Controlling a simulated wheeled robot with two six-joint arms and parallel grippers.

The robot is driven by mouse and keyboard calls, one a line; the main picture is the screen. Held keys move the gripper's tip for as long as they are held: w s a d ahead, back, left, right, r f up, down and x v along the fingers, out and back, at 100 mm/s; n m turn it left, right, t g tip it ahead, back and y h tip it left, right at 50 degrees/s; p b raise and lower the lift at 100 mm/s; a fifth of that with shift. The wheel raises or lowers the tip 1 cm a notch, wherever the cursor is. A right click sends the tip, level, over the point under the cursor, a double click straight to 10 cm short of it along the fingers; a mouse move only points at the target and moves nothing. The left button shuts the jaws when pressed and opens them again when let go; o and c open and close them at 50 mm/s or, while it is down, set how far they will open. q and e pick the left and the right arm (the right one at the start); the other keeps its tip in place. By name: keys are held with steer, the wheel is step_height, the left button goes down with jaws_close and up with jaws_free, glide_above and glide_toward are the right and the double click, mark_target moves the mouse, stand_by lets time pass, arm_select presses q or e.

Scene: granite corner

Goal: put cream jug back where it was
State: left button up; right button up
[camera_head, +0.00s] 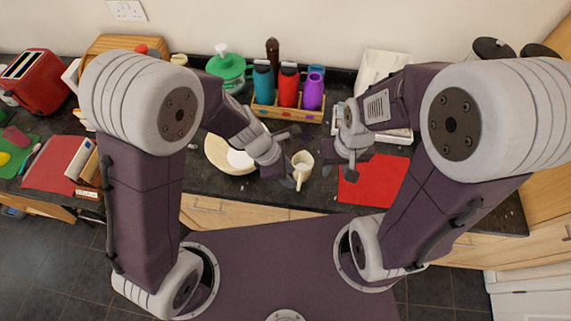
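A cream-coloured jug (302,160) is at the middle of the dark counter, apparently upright, with its handle toward the front edge. My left gripper (291,158) is just left of the jug; its dark fingers look spread apart, one near the handle side. Whether it touches the jug I cannot tell. My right gripper (339,172) is to the right of the jug, pointing down, apart from it, and looks open and empty. A cream plate (216,147) with a white round item (240,159) lies left of the jug, partly hidden by my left arm.
A wooden rack (263,111) with several coloured bottles stands behind. A red mat (375,183) lies to the right, a green pot (224,67) at the back. Far left are a red toaster (36,80), another red mat (50,168) and books. The counter's front edge is close.

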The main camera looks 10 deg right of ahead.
arm_select(q)
steer(key=shift+p+v, duration=0.3)
steer(key=shift+v, duration=1.55)
